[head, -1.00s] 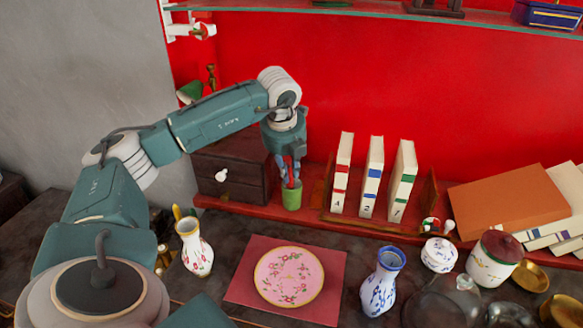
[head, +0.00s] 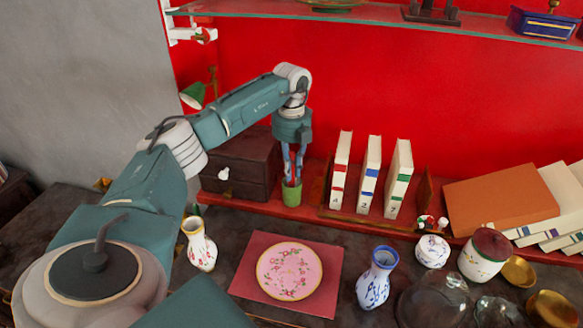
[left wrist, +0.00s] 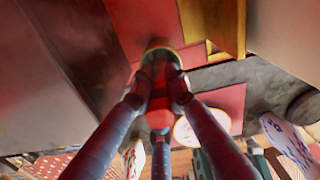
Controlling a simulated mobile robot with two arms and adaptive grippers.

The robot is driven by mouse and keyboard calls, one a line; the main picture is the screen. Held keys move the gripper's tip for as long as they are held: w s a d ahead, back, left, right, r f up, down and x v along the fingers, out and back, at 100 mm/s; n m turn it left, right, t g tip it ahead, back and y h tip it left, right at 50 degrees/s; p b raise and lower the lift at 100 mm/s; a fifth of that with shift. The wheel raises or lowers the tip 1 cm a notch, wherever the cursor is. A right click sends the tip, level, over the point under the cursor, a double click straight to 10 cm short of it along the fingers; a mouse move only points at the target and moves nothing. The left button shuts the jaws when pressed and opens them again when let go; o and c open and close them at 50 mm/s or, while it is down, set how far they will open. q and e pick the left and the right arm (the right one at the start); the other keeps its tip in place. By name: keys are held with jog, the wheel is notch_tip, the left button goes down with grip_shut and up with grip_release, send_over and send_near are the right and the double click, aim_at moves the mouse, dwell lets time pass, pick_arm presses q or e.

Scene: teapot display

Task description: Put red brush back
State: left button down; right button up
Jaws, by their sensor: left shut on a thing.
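In the left wrist view my gripper's fingers (left wrist: 160,96) are closed around the red brush (left wrist: 160,76). The brush's far end points at the cup's dark opening (left wrist: 158,50). I cannot tell how deep the brush sits in the cup. In the head view the fingers mostly hide the brush. My right gripper is not in view.
The drawer box (head: 238,160) stands close to the left of the cup. Several upright books (head: 369,172) stand to its right. A flowered vase (head: 200,245), a pink plate (head: 289,271) and a blue-white vase (head: 377,278) are in front. A glass shelf (head: 400,18) hangs above.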

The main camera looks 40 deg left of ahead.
aim_at(292, 153)
pick_arm(q)
jog(key=shift+f, duration=0.1)
jog(key=c, duration=1.7)
grip_release()
jog(key=shift+r, duration=0.2)
notch_tip(292, 153, up, 6)
jog(key=shift+r+b, duration=0.1)
jog(key=shift+b, duration=0.75)
jog(key=shift+r, duration=0.6)
